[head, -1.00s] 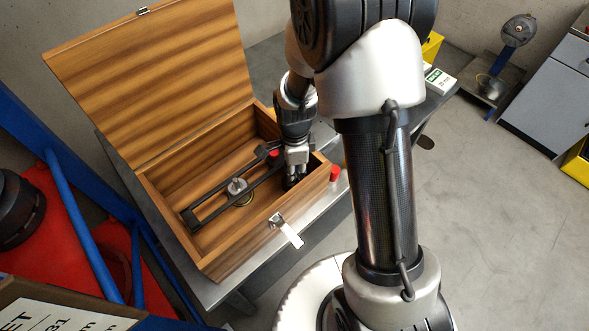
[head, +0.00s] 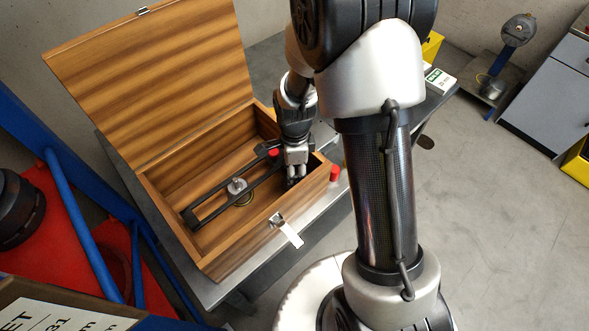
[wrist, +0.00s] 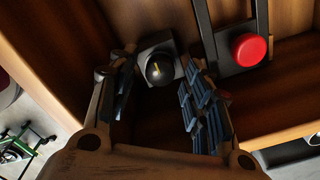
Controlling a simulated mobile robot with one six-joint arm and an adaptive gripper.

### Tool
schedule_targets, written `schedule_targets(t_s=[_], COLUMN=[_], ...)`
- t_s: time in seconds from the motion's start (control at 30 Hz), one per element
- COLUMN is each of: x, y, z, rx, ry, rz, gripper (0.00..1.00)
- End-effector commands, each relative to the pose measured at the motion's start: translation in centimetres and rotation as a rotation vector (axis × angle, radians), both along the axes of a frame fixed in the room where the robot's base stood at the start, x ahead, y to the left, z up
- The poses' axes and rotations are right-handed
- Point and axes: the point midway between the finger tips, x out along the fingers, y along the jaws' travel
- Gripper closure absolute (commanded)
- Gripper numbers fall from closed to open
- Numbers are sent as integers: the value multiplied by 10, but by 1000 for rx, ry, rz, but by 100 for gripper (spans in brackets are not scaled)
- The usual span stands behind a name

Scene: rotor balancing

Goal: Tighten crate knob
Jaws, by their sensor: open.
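The wooden crate (head: 250,240) stands on a grey table with its lid (head: 150,80) open. A black knob (wrist: 160,68) with a short yellow mark sits on a grey square base near a crate wall in the wrist view. My gripper (wrist: 158,78) is open, with one padded finger on each side of the knob. I cannot tell whether the pads touch it. In the head view my gripper (head: 294,178) points down into the crate's right end, and the knob is hidden behind it.
A long black frame (head: 213,208) with a silver hub (head: 237,186) lies in the crate. A red knob (wrist: 249,49) at its end is close to my right finger. Another red piece (head: 334,173) is just outside the crate. The crate walls surround my gripper.

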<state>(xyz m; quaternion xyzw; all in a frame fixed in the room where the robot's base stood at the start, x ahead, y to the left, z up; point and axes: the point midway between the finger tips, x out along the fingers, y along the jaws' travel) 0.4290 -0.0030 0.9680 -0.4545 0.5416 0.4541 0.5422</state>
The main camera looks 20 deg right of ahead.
Motion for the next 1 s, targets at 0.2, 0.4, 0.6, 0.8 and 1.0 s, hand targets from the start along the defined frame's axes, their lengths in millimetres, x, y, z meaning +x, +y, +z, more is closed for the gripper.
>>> schedule_targets(t_s=[0.2,0.4,0.6,0.8,1.0], x=[0,1,1,1,0], y=[0,0,0,0,0], z=[0,15,57,96,117], rx=[0,0,0,0,0], ry=[1,-4,-6,-5,-1], rz=[1,1,1,0,0], gripper=[54,54,54,54,54])
